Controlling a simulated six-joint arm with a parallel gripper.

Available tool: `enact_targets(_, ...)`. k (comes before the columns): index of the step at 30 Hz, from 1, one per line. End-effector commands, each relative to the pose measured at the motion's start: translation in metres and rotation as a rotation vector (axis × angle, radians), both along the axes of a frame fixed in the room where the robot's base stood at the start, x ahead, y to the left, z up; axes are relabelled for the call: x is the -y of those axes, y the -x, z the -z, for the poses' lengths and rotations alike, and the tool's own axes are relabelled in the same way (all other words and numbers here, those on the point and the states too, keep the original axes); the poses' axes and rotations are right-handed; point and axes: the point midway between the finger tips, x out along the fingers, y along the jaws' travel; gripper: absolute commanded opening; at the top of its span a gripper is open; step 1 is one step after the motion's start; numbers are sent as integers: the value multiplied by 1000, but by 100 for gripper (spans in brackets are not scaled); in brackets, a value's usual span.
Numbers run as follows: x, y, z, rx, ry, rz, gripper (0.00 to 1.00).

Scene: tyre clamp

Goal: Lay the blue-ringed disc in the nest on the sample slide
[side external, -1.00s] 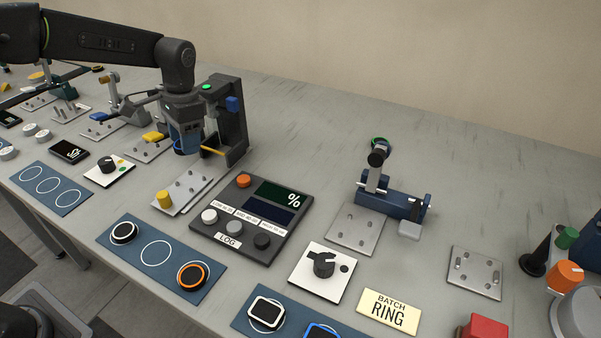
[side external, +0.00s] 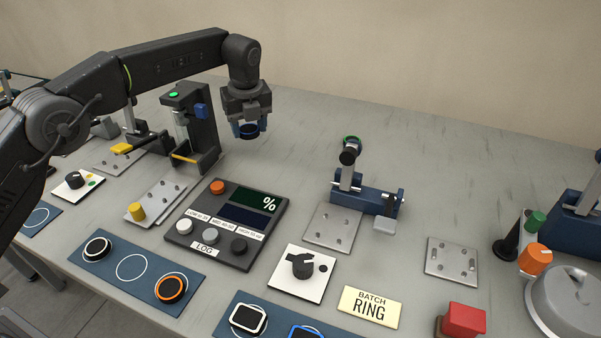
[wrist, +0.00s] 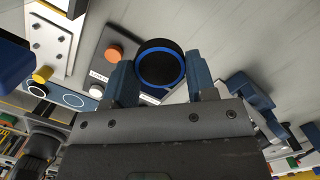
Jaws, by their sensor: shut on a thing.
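The blue-ringed disc (wrist: 160,68) is black with a blue rim and sits between the two fingers of my gripper (wrist: 160,82) in the wrist view. In the side view my gripper (side external: 250,132) is shut on it and holds it in the air, right of the dark upright station (side external: 188,125). A metal plate with a yellow knob (side external: 152,202), which looks like the sample slide, lies in front of that station. It also shows at upper left in the wrist view (wrist: 62,22). I cannot make out a disc on it or the nest's outline.
A dark LOG panel (side external: 226,224) with coloured buttons lies near the gripper. A blue mat (side external: 152,290) carries a white-ringed disc (side external: 97,249), an empty circle and an orange-ringed disc (side external: 171,289). A blue clamp fixture (side external: 365,199) stands to the right. The bench behind the panel is clear.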

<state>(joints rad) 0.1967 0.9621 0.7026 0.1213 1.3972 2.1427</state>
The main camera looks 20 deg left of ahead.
Motion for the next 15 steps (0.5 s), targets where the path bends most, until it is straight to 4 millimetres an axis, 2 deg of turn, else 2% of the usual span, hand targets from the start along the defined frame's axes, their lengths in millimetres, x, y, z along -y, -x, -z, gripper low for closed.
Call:
enact_targets(6,10,-16,16,3,-1,303,28)
enact_targets(11,14,-20,23,3,-3,407,28)
enact_targets(15,14,-21,43,0,-4,429,28)
